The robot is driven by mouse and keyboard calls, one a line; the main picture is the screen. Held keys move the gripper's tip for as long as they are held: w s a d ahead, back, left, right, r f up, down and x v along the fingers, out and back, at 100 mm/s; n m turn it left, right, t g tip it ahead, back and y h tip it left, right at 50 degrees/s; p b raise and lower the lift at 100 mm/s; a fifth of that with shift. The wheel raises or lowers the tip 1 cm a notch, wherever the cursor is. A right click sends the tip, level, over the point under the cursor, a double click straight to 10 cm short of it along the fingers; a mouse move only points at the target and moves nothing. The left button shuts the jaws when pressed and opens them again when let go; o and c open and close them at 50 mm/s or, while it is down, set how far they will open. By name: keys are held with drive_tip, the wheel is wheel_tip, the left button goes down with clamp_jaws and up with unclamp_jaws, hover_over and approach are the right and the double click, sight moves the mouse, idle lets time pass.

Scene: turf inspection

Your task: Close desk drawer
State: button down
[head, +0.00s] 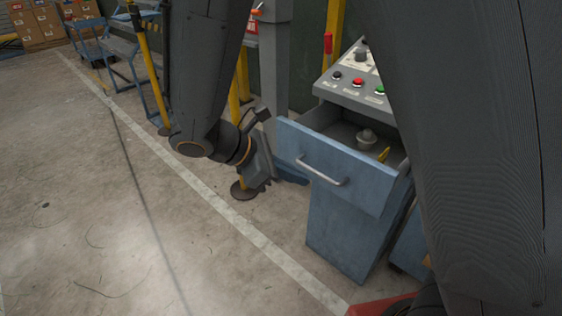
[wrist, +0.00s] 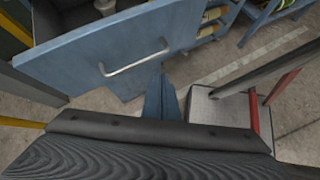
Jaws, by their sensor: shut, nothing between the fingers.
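The desk drawer (head: 343,170) stands pulled out of the blue-grey desk (head: 340,231). Its blue front has a silver bar handle (head: 320,170). In the wrist view the drawer front (wrist: 92,58) fills the upper left, with the handle (wrist: 133,58) across it. My gripper (head: 270,180) is shut and empty, just left of the drawer front in the head view. Its fingers (wrist: 162,80) show together below the handle in the wrist view. I cannot tell whether they touch the front. A round grey object (head: 367,139) and a yellow item (head: 384,154) lie inside the drawer.
A control panel (head: 358,85) with coloured buttons tops the desk. Yellow posts (head: 234,105) and a grey column (head: 274,70) stand behind my gripper. A blue cart (head: 125,70) is at the back left. The concrete floor (head: 100,210) at left is clear.

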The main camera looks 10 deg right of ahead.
drive_tip(key=w+a+n+t+h+b, duration=0.1)
drive_tip(key=w+a+n+t+b, duration=0.1)
drive_tip(key=w+a+n+t, duration=0.3)
drive_tip(key=w+a+n+t+h+b, duration=0.1)
drive_tip(key=w+a+n+t+b, duration=0.1)
drive_tip(key=a, duration=0.5)
approach(290, 147)
drive_tip(key=x, duration=0.4)
drive_tip(key=shift+w+d+f, duration=0.15)
drive_tip(key=shift+d+f, duration=0.05)
drive_tip(key=shift+d, duration=0.2)
drive_tip(key=shift+w+d+p, duration=0.3)
drive_tip(key=shift+w+d, duration=0.1)
drive_tip(key=shift+d, duration=0.05)
